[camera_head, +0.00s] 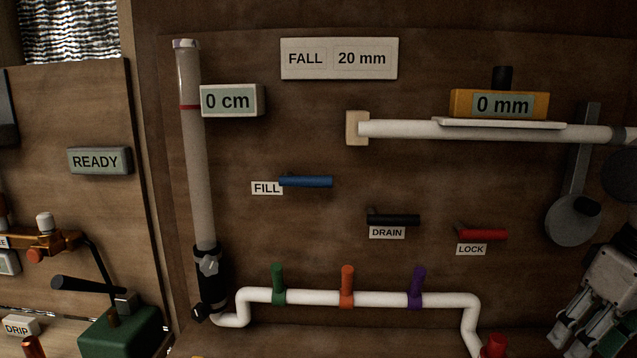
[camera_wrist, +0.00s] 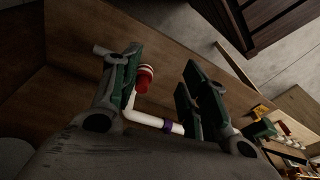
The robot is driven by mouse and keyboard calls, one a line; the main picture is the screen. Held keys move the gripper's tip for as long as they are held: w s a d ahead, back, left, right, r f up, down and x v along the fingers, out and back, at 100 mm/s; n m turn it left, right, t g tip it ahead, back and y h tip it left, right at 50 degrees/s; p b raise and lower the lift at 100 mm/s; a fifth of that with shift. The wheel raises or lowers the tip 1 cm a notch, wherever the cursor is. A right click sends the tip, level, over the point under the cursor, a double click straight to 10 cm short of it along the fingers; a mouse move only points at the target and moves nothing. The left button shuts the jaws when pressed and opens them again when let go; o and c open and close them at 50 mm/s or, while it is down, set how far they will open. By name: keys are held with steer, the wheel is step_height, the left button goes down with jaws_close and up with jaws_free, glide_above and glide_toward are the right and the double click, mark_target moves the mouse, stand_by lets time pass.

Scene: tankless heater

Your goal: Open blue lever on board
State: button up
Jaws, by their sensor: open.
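The blue lever (camera_head: 307,182) sits on the wooden board (camera_head: 330,235) in the camera_head view, beside a white FILL label (camera_head: 266,188). It lies horizontal and points right. My gripper (camera_head: 580,345) is at the lower right of that view, well away from the blue lever, with its fingers pointing down. In the wrist view my gripper (camera_wrist: 160,80) has its fingers apart with nothing held between them. The blue lever cannot be made out in the wrist view.
A black DRAIN lever (camera_head: 394,220) and red LOCK lever (camera_head: 483,235) sit right of the blue one. A red knob (camera_head: 494,346) is near my gripper. A clear tube (camera_head: 196,150) stands left.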

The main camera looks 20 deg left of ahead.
steer(key=s+a+f+m+t+y, duration=0.1)
steer(key=a+f+y, duration=0.25)
steer(key=a, duration=1.45)
steer(key=a+f+m+t+y, duration=0.15)
steer(key=a+y, duration=0.25)
steer(key=a, duration=1.5)
steer(key=m+t+y, duration=0.4)
steer(key=m+t, duration=0.8)
steer(key=m, duration=0.1)
glide_toward(320, 185)
steer(key=x, duration=0.4)
steer(key=shift+g, duration=0.35)
steer(key=x, duration=0.7)
steer(key=shift+w+r, duration=0.15)
steer(key=shift+r, duration=0.05)
steer(key=shift+c, duration=0.2)
jaws_close()
